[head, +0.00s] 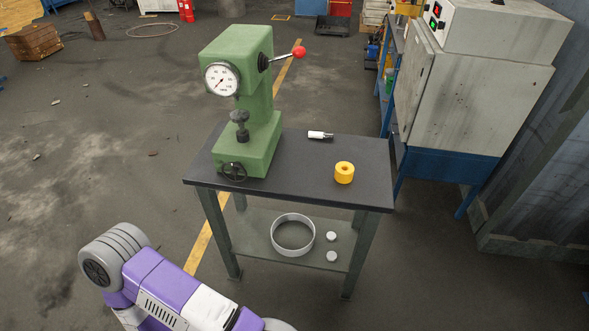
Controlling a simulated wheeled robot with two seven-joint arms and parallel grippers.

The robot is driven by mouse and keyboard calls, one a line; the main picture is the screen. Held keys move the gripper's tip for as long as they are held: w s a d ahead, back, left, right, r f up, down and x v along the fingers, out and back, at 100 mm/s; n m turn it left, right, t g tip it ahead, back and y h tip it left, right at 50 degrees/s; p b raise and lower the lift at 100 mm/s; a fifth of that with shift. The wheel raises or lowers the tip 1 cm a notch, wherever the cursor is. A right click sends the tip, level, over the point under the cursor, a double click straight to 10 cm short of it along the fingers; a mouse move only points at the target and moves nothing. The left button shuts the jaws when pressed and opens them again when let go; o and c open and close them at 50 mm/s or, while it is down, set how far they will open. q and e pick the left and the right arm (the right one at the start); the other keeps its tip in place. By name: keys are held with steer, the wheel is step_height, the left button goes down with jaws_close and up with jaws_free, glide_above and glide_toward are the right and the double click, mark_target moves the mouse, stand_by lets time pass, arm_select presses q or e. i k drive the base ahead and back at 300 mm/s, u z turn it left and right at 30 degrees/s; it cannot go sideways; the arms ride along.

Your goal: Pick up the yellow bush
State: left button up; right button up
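The yellow bush (344,173) is a short, thick ring with a hole in its top. It stands upright on the right part of the dark table top (293,179), near the front edge. Nothing touches it. A purple and grey arm of mine shows at the lower left, below and in front of the table. Neither of my grippers is in view.
A green press (259,122) with a dial and red-knobbed lever stands on the table's left. A small white and black item (320,135) lies behind the bush. The lower shelf (255,222) holds a metal ring (275,235) and two small discs. A grey cabinet (470,95) stands right.

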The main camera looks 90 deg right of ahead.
mark_target(344, 173)
steer(key=i, duration=0.5)
steer(key=z, duration=2.8)
